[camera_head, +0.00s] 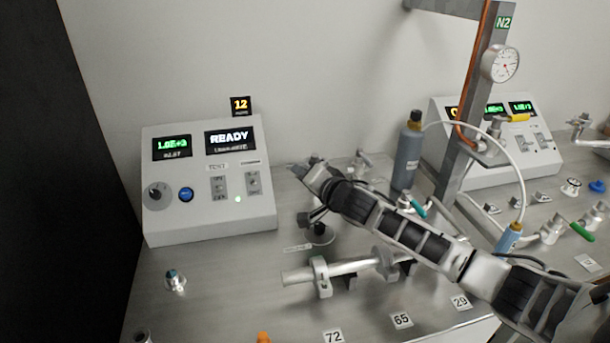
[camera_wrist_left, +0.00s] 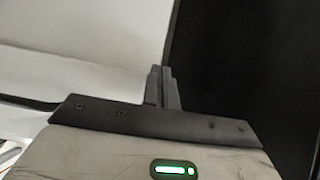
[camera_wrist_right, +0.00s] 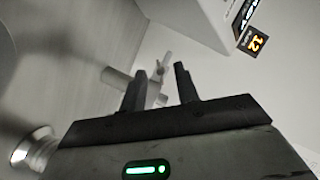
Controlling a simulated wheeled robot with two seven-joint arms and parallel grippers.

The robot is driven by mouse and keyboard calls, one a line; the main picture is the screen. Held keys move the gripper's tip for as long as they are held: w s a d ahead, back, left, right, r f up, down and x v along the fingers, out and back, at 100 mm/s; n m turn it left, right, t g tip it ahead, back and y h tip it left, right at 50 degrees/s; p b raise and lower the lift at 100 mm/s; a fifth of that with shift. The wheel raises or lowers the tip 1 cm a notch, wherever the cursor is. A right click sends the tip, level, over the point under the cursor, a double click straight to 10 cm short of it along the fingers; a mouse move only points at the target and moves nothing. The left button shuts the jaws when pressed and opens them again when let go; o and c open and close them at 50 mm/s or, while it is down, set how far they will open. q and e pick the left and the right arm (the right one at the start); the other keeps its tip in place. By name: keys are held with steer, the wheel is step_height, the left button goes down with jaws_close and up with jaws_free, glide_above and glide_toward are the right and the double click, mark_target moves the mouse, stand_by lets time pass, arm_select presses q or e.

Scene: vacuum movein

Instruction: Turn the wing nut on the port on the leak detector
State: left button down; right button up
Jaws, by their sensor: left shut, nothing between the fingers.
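The leak detector (camera_head: 209,180) is the white console at the left in the head view, its screen reading READY; part of it shows in the right wrist view (camera_wrist_right: 190,18). I cannot tell whether the cross-piece is the wing nut. My right gripper (camera_wrist_right: 160,80) is open and empty, above the bench beside the console (camera_head: 303,170). My left gripper (camera_wrist_left: 161,70) is shut and empty, outside the head view.
A round metal flange (camera_wrist_right: 35,146) lies at the lower left of the right wrist view. A clamped horizontal tube (camera_head: 345,268) lies in front of my right arm. A dark bottle (camera_head: 407,158) and a metal post (camera_head: 465,130) stand to the right.

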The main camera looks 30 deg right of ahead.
steer(key=shift+w, duration=0.15)
jaws_close()
steer(key=shift+n, duration=0.3)
steer(key=n+h, duration=0.1)
steer(key=n+g+h, duration=0.1)
steer(key=n, duration=0.1)
steer(key=shift+a+r, duration=0.1)
steer(key=shift+a, duration=0.1)
steer(key=shift+a+n+g+h, duration=0.1)
steer(key=shift+n+g+h, duration=0.4)
steer(key=shift+n+h, duration=0.65)
steer(key=shift+n+y, duration=0.25)
steer(key=shift+n, duration=0.1)
